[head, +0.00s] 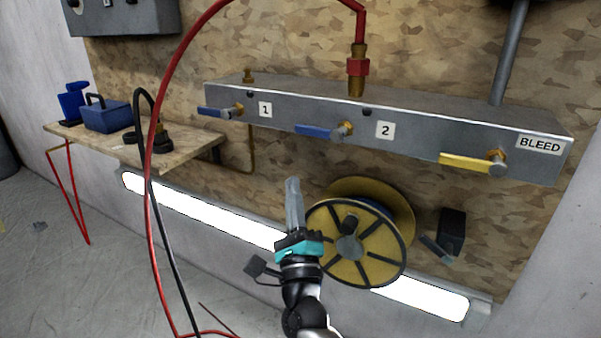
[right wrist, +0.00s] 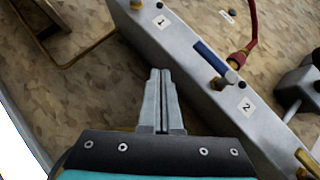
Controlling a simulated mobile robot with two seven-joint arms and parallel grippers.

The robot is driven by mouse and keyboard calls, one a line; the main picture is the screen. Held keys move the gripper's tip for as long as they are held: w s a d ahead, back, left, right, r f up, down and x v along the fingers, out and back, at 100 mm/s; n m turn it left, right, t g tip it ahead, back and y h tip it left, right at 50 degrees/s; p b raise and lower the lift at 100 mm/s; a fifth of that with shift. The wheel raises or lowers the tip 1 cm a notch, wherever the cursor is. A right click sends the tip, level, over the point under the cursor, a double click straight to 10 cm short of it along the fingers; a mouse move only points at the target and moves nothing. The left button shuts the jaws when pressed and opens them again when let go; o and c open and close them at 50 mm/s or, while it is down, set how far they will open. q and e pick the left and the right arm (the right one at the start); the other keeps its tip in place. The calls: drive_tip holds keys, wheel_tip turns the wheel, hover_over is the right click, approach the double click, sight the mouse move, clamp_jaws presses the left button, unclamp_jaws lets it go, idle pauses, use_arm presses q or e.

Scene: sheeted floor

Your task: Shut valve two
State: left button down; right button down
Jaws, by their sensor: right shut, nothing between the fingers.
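Valve two has a blue lever (head: 318,131) on the front of the grey manifold (head: 420,138), left of the label "2" (head: 385,130). The lever lies along the manifold, pointing left from its brass stem. It also shows in the right wrist view (right wrist: 214,61), to the right of the fingers. My right gripper (head: 293,182) is below the manifold and the lever, pointing up, apart from both. Its fingers (right wrist: 161,72) are together and empty. My left gripper is not in view.
Valve one's blue lever (head: 214,112) is to the left; the yellow bleed lever (head: 465,162) is to the right. A red hose (head: 150,155) arches from the manifold's top fitting down to the left. A yellow reel (head: 332,259) stands just right of my gripper. A wooden bench (head: 185,150) is at left.

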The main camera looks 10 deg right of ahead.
drive_tip(key=s+a+f, duration=0.2)
drive_tip(key=s+f, duration=0.1)
drive_tip(key=f, duration=0.1)
drive_tip(key=shift+s+a+f, duration=0.15)
drive_tip(key=shift+s+a, duration=0.1)
drive_tip(key=shift+s, duration=0.1)
